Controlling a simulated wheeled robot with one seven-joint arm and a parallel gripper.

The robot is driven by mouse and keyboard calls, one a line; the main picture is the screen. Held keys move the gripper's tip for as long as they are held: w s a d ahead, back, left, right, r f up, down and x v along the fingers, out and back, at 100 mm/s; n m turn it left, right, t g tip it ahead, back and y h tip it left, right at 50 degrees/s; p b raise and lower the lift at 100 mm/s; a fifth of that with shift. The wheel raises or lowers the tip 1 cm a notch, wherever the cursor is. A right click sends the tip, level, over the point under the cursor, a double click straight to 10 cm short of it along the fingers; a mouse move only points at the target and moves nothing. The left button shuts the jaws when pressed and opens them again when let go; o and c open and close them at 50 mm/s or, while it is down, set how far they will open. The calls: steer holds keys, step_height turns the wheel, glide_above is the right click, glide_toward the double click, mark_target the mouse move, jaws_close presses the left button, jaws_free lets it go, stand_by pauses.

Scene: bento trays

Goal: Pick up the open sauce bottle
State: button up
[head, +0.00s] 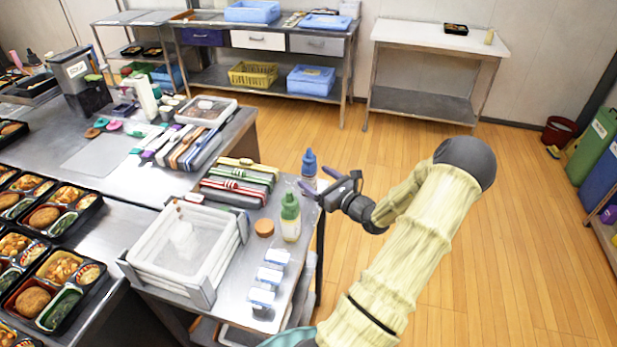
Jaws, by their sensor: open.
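One is a pale bottle with a green top (290,216); the other is a white bottle with a blue top (309,170), farther back. I cannot tell which one is open. My gripper (315,179) is open, with its purple fingers pointing left toward the blue-topped bottle, close to it and overlapping its lower right side in the view. I cannot tell whether they touch. The green-topped bottle is just nearer and to the left of the gripper. No bottle is visibly held.
White stacked trays (176,283) stand left, and small blue-and-white packs (270,276) stand in front. Striped boxes (236,187) lie behind.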

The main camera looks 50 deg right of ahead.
mark_target(315, 178)
steer(key=shift+w, duration=1.6)
steer(key=c, duration=0.8)
